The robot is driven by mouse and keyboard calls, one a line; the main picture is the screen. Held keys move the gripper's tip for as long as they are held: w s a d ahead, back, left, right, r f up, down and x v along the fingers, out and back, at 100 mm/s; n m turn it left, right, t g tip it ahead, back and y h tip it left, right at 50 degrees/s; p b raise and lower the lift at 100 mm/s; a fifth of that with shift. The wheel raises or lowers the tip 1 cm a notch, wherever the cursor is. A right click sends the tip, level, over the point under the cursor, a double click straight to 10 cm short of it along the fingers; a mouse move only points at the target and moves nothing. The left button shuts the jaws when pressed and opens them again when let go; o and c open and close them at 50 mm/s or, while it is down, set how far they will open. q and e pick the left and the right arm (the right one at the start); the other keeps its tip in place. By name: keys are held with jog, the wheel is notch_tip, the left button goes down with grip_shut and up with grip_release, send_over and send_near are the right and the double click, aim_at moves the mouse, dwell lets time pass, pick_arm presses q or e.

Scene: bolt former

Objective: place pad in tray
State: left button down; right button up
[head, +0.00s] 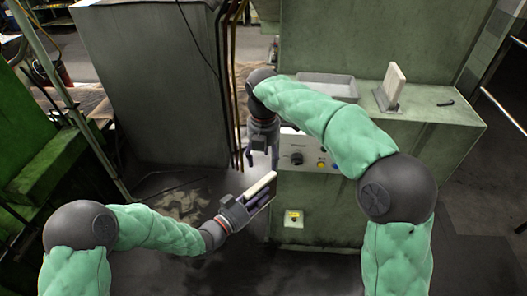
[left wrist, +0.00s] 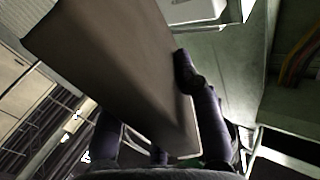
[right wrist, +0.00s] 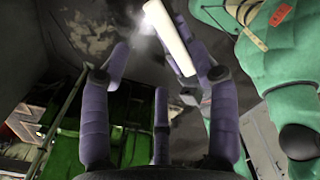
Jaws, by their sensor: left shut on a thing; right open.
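A cream pad (head: 262,184) is held in my left gripper (head: 258,198), which is shut on it low in front of the green machine. The pad shows large and shaded in the left wrist view (left wrist: 105,60), with dark fingers around its lower end. My right gripper (head: 262,158) is open and points down just above the held pad. In the right wrist view the pad (right wrist: 168,36) shows beyond the fingers, toward the right one; I cannot tell whether they touch. The grey tray (head: 327,88) sits on the machine's ledge, partly hidden behind my right arm.
A second pale slab (head: 395,82) stands upright in a holder on the ledge, right of the tray. A small dark item (head: 445,103) lies near it. A control panel (head: 308,156) is on the machine's front. A grey cabinet (head: 150,85) and hanging cables stand left.

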aim_at(264, 179)
notch_tip(264, 179, down, 10)
jog(key=shift+r, duration=0.15)
dwell(0.3)
grip_shut()
pick_arm(q)
jog(key=c, duration=0.8)
grip_release()
jog(key=shift+c, duration=0.2)
